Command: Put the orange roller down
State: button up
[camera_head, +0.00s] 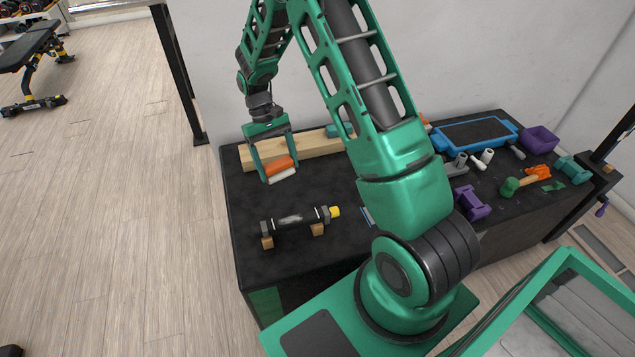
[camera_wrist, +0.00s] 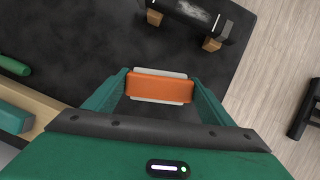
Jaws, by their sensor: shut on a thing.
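The orange roller (camera_head: 279,166) is between the fingers of my gripper (camera_head: 280,171), at the left part of the black table (camera_head: 255,257). It has an orange body with a white part along its side. In the wrist view the orange roller (camera_wrist: 160,88) lies crosswise between the two green fingertips of my gripper (camera_wrist: 160,90), which are shut on it. The black tabletop shows beneath it. I cannot tell whether it touches the table or hangs a little above it.
A dark dumbbell-like bar (camera_head: 292,219) with a yellow end rests on wooden blocks in front of my gripper. A wooden beam (camera_head: 313,146) lies behind it. A blue-framed tray (camera_head: 475,133), a purple bin (camera_head: 540,139) and purple dumbbell (camera_head: 471,203) are to the right. Bare tabletop lies around the roller.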

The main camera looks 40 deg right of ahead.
jog(key=shift+w+a, duration=0.15)
jog(key=shift+w, duration=0.05)
jog(key=shift+s, duration=0.1)
